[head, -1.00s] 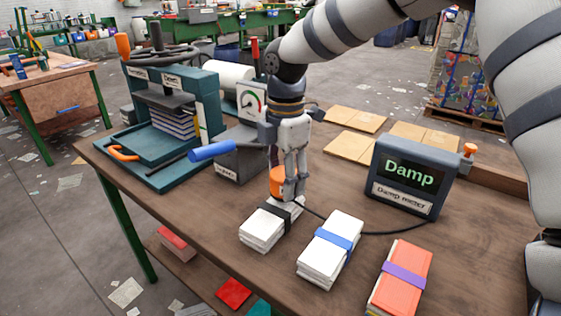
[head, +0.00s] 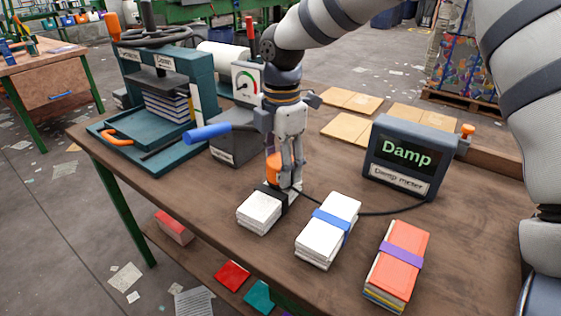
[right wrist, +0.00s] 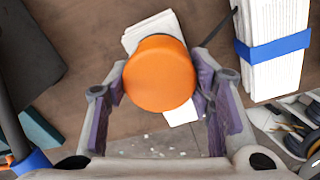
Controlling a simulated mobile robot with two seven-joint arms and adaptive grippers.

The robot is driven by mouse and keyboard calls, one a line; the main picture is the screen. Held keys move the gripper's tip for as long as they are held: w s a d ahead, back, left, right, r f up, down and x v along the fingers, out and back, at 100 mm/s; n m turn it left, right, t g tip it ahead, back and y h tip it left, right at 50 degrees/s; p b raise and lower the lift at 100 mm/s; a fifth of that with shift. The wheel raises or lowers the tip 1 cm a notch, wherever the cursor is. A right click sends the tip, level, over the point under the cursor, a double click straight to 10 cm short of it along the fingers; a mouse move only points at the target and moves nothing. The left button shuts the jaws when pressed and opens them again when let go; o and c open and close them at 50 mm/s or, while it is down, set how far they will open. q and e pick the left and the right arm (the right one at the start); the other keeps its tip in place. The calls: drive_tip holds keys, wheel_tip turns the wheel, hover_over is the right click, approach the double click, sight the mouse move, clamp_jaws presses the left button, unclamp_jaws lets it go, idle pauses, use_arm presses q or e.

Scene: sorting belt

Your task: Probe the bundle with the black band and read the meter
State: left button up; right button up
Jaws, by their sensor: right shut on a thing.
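The bundle with the black band (head: 259,214) is a stack of white paper lying on the table, left of the other two bundles. My right gripper (head: 286,183) is shut on the orange handle of the probe (head: 273,168), upright over the bundle's far end. In the right wrist view the round orange probe top (right wrist: 160,75) sits between the fingers and hides part of the white bundle (right wrist: 155,27) beneath. The probe's tip is hidden, so I cannot tell how deep it sits. The damp meter (head: 408,157) shows "Damp" in green letters. My left gripper is not in view.
A blue-banded white bundle (head: 327,242) and a purple-banded red bundle (head: 400,254) lie to the right. The probe's black cable (head: 385,213) runs across the table. A teal press (head: 205,95) and a grey box with a dial (head: 246,84) stand left. Flat tan boards (head: 352,100) lie behind.

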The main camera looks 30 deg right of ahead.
drive_tip(key=shift+f, duration=0.4)
idle(0.9)
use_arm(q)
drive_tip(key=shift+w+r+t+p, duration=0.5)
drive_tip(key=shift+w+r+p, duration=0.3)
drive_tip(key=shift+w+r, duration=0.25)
use_arm(e)
drive_tip(key=shift+r, duration=4.1)
